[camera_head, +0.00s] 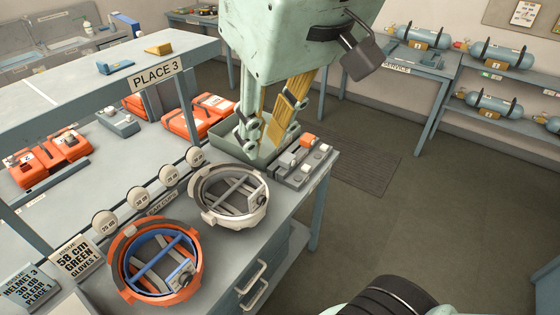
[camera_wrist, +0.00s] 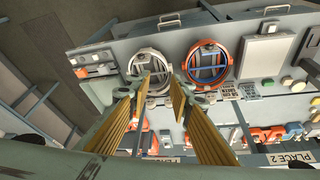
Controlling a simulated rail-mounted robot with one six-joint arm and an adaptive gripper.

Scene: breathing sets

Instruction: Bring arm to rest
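My gripper (camera_head: 260,128) hangs at the upper middle of the head view, fingers down, above the back of the bench near a green-grey tray (camera_head: 256,157). In the wrist view, my gripper (camera_wrist: 162,90) shows two yellow-lined fingers standing apart, with nothing between them. A white ring-shaped helmet (camera_head: 228,196) and an orange one with blue straps (camera_head: 155,260) stand on the bench. In the wrist view, the white helmet (camera_wrist: 150,68) is beyond the fingertips and the orange helmet (camera_wrist: 207,60) is to the right. I cannot tell the exact height of the fingertips above the bench.
A grey block with several switches (camera_head: 304,164) stands right of the tray. Orange cases (camera_head: 200,116) lie under the raised shelf labelled PLACE 3 (camera_head: 156,74). Round number tags (camera_head: 137,199) line the bench. Blue cylinders (camera_head: 500,55) lie on racks at right. The floor (camera_head: 400,215) between is clear.

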